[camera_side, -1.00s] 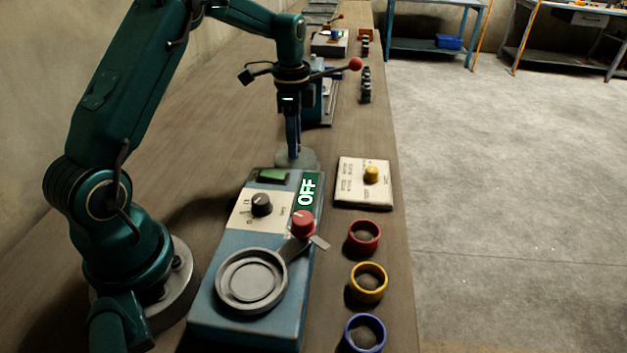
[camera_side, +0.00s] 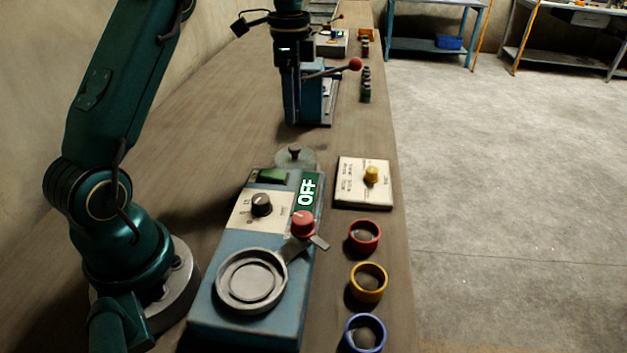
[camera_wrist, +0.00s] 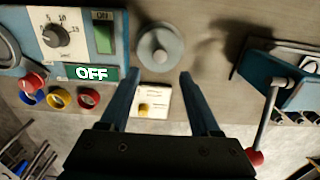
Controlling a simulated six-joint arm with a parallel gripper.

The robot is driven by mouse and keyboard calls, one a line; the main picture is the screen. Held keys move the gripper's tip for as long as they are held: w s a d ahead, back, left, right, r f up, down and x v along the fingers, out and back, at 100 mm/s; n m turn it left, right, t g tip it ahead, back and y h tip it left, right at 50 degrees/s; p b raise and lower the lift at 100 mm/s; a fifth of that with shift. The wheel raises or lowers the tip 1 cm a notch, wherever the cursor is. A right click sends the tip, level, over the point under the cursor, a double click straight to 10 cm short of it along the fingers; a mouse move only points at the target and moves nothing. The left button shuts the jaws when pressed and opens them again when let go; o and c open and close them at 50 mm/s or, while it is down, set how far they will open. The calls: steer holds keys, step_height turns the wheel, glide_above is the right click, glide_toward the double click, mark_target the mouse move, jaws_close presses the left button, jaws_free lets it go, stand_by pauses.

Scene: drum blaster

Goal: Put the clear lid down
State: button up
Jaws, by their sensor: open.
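The clear lid (camera_side: 294,159), a round see-through disc with a dark knob, lies flat on the bench just behind the blue machine (camera_side: 203,318). It also shows in the wrist view (camera_wrist: 160,48), seen from above with its knob in the middle. My gripper (camera_side: 291,118) is above and behind the lid in the side view, apart from it. In the wrist view my gripper (camera_wrist: 158,78) has its two fingers spread with nothing between them.
The machine has a grey round seat (camera_side: 250,281), a red-knobbed clamp (camera_side: 303,224) and an OFF sign (camera_side: 306,190). A white card with a yellow knob (camera_side: 371,175) lies to the right. Red, yellow and blue rings line the edge. A blue lever press (camera_side: 311,97) stands behind.

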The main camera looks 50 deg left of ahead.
steer(key=s+d+r+n+t, duration=0.3)
steer(key=s+d+r+n, duration=0.1)
steer(key=s+d+r, duration=0.4)
steer(key=s+d+f+n+t, duration=0.2)
steer(key=s+d+f+n, duration=0.3)
steer(key=s, duration=0.5)
steer(key=shift+d+t, duration=0.3)
steer(key=shift+d, duration=0.55)
